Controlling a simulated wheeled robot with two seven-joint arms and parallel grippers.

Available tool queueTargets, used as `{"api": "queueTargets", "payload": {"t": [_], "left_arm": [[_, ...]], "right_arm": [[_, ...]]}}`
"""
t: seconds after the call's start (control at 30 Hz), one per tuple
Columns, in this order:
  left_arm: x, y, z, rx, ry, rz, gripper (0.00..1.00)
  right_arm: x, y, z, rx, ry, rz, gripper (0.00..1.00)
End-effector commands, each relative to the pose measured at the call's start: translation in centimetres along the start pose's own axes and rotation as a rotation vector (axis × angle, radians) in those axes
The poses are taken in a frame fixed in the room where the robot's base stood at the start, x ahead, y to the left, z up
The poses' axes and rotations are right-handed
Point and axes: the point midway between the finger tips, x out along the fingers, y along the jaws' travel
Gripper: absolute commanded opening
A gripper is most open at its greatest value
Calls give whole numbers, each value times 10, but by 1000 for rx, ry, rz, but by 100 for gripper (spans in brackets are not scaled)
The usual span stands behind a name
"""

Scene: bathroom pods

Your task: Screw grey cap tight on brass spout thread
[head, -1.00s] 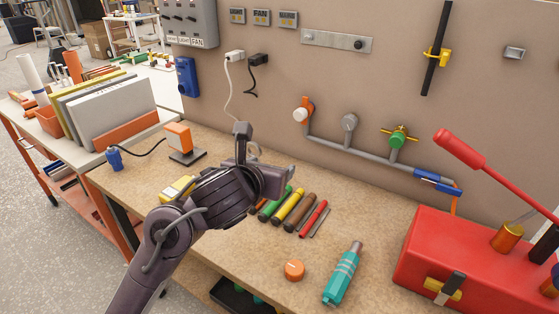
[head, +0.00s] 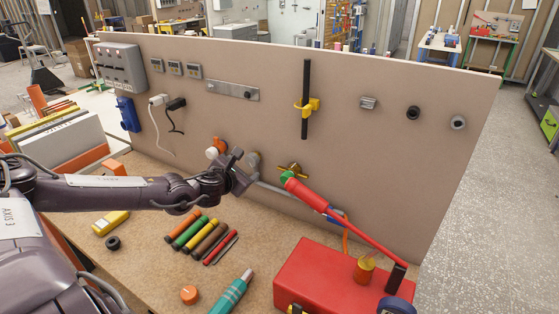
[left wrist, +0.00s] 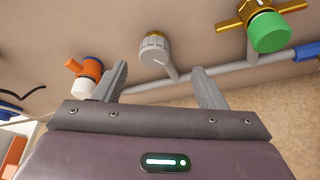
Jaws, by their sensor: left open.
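The grey cap (left wrist: 155,50) is a ribbed round piece at the middle outlet of the grey wall pipe. A thin brass-coloured edge shows at its wall side; the rest of the spout thread is hidden. In the head view the cap (head: 254,158) is just beyond my left gripper (head: 240,172) and partly covered by it. In the left wrist view the gripper's fingers (left wrist: 160,82) are spread apart and empty. The cap shows ahead of the gap between them, and I see no contact. I cannot tell from here how tight the cap sits. My right gripper is out of view.
An orange and white fitting (left wrist: 85,75) is left of the cap. A green cap with brass wings (left wrist: 268,30) is to its right. Coloured markers (head: 195,235) lie on the bench.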

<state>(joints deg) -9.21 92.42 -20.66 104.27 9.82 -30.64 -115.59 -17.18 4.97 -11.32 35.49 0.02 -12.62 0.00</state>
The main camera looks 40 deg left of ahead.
Motion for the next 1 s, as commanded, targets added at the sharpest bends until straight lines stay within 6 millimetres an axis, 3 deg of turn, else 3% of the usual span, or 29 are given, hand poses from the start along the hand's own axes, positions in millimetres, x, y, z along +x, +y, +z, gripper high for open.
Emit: {"api": "queueTargets", "payload": {"t": [0.4, 0.8, 1.0], "left_arm": [[26, 2, 0, -5, -5, 3, 65], [69, 4, 1, 0, -2, 4, 65], [78, 3, 0, 4, -1, 1, 65]], "right_arm": [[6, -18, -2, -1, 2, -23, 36], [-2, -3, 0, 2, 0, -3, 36], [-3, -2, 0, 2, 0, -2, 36]]}}
